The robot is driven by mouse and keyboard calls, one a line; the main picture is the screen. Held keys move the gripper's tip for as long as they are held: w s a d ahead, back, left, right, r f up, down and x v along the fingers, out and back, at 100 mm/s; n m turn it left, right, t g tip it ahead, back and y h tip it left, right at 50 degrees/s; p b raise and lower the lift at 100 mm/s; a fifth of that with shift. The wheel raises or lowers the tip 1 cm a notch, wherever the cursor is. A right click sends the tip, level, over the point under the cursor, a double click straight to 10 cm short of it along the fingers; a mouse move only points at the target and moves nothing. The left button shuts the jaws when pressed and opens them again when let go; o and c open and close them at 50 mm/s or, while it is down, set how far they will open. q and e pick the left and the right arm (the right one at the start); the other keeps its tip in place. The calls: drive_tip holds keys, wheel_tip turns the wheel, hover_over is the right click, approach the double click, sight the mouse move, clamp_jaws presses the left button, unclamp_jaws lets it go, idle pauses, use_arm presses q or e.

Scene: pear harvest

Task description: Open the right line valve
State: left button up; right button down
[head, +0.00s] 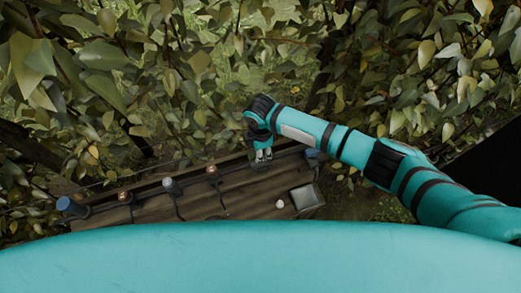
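A dark line with several fittings runs along a wooden bench (240,195). A blue knob-like part (314,157) is at the right end of the line, partly behind my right arm; it looks like the right line valve. Another blue part (66,203) is at the left end. My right gripper (263,156) points down over the back of the bench, left of the right blue part and apart from it. Its two fingertips show small, and their gap is unclear. The right valve's handle position cannot be made out. My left gripper is not in view.
A grey square plate or box (306,197) and a small pale round thing (280,204) are at the bench's right end. Copper-coloured (125,196) and grey fittings (170,185) stand along the line. Leafy branches (400,60) hang close around the arm.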

drive_tip(key=shift+w+r, duration=0.1)
drive_tip(key=c, duration=1.2)
unclamp_jaws()
drive_tip(key=shift+o, duration=0.2)
wheel_tip(320, 180, up, 12)
